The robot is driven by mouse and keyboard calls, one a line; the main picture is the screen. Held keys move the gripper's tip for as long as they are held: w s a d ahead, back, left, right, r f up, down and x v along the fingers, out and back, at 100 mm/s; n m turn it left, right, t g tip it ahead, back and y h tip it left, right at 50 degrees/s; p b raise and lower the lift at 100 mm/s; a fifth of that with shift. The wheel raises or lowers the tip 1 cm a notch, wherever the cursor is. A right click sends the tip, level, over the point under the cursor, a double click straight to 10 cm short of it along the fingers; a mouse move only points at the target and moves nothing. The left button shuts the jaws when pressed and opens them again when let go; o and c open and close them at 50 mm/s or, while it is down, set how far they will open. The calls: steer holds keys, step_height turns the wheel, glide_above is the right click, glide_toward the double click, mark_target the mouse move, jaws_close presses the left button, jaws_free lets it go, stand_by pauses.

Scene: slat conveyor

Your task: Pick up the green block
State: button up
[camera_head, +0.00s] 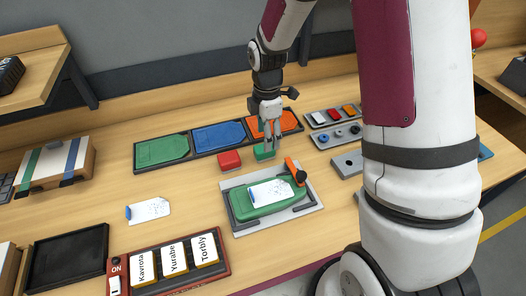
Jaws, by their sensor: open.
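A small green block (264,153) sits on the wooden table, in front of the orange tray. My gripper (269,140) is open and points down at the block from above, with its fingertips close to it. I cannot tell whether the fingers are around the block or just above and behind it. The fingers hide part of the block's upper side.
A red block (229,160) lies just left of the green block. Green (162,151), blue (219,137) and orange (275,123) trays stand behind. A green fixture with an orange clamp (294,170) is in front.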

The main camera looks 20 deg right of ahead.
steer(key=shift+w+a+f+p, duration=0.15)
steer(key=shift+f+p, duration=0.15)
steer(key=shift+f, duration=1.55)
steer(key=shift+w+f+p, duration=0.1)
steer(key=shift+f+p, duration=0.2)
steer(key=shift+f, duration=1.55)
steer(key=c, duration=1.3)
